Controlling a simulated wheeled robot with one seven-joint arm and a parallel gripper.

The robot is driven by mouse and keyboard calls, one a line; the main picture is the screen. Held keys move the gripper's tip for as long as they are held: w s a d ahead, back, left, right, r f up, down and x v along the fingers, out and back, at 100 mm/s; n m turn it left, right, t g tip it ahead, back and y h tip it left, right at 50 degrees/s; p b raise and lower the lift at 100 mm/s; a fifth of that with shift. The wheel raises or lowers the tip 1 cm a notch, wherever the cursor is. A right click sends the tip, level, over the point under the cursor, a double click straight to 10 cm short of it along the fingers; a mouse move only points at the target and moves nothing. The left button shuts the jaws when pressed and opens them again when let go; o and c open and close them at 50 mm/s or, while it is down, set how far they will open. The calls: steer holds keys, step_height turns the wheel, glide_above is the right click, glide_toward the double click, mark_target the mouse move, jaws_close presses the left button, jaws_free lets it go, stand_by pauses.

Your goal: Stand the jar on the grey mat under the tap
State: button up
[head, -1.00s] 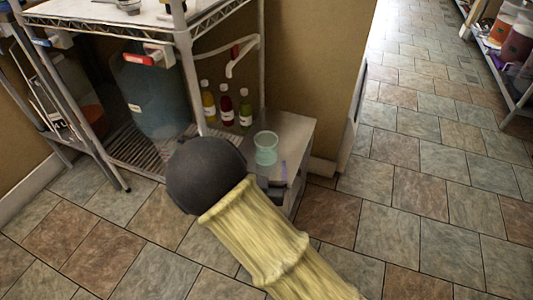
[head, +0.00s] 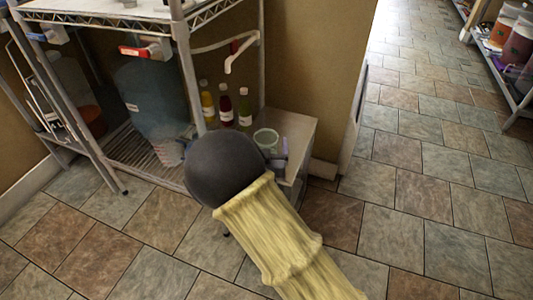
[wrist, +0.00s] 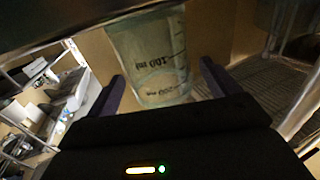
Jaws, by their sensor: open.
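The jar (head: 266,138) is a clear, pale green beaker standing upright on a low white stand beside the shelf. My gripper (wrist: 163,72) is open, its two purple fingers on either side of the jar (wrist: 152,50) in the wrist view. Gaps show between the fingers and the jar; I cannot tell how deep it sits between them. In the head view my dark wrist hides most of the gripper and the jar's lower part. I cannot make out the grey mat.
Several bottles (head: 226,105) with yellow, red and green contents stand behind the jar, near a shelf post (head: 188,75). A white bent pipe (head: 242,52) hangs above them. The white stand (head: 297,130) has bare top to the jar's right. Tiled floor (head: 420,190) is clear to the right.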

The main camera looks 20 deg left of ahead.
steer(key=shift+w+a, duration=0.15)
steer(key=shift+w, duration=0.45)
steer(key=shift+c, duration=0.2)
steer(key=c, duration=1.2)
step_height(320, 180, up, 10)
steer(key=p, duration=0.5)
steer(key=shift+r, duration=0.1)
